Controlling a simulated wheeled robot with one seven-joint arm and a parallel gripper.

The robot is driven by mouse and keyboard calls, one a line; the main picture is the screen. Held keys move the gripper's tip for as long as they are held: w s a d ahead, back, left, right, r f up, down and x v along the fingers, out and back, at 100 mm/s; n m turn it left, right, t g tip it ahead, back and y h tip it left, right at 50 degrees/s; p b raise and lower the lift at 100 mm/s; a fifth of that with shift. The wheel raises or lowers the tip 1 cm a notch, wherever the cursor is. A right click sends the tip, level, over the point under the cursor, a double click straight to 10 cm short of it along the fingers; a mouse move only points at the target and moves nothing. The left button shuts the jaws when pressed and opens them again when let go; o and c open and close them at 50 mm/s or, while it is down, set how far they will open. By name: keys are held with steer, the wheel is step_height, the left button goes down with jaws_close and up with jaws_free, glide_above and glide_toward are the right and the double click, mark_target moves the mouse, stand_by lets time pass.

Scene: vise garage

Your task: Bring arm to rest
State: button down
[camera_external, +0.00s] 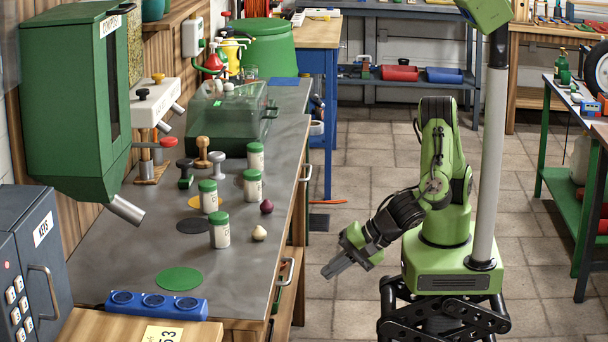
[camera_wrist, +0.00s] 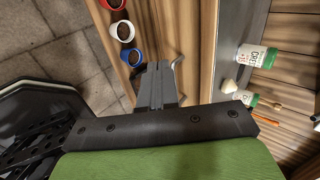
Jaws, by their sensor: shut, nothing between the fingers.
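My green arm stands on its base to the right of the workbench (camera_external: 136,243) in the external view. The arm is folded, with its forearm angled down and to the left. My gripper (camera_external: 330,272) is in the open space beside the bench's front edge, apart from it. Its dark fingers are together and hold nothing. In the wrist view the shut fingers (camera_wrist: 158,82) point towards wooden bench parts, with no object between them.
Several green-lidded jars (camera_external: 220,230) stand on the bench, with a cream knob-shaped piece (camera_external: 259,233) near its edge. In the wrist view, red, white and blue cups (camera_wrist: 122,31) sit left of the fingers. Tiled floor (camera_external: 350,170) lies behind my arm.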

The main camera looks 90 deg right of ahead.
steer(key=w+d+r+n+g, duration=0.15)
steer(key=d+r, duration=0.25)
steer(key=d, duration=0.4)
steer(key=w+d+r+n+h, duration=0.1)
steer(key=d+r+n, duration=0.2)
steer(key=d, duration=0.5)
steer(key=w+d+r+n+g, duration=0.1)
steer(key=d+r+n, duration=0.25)
steer(key=d, duration=0.45)
steer(key=s+d+r+n+g+y, duration=0.1)
steer(key=s+d+r+n, duration=0.1)
steer(key=s+d+n, duration=1.05)
steer(key=s+r+m+p, duration=0.1)
steer(key=s+r+p, duration=0.1)
steer(key=r+p, duration=0.6)
steer(key=s+r+m+p, duration=0.2)
steer(key=r+p, duration=0.6)
step_height(320, 180, down, 19)
steer(key=b, duration=1.9)
steer(key=shift+w+d, duration=0.25)
steer(key=shift+d, duration=0.05)
steer(key=shift+n, duration=0.25)
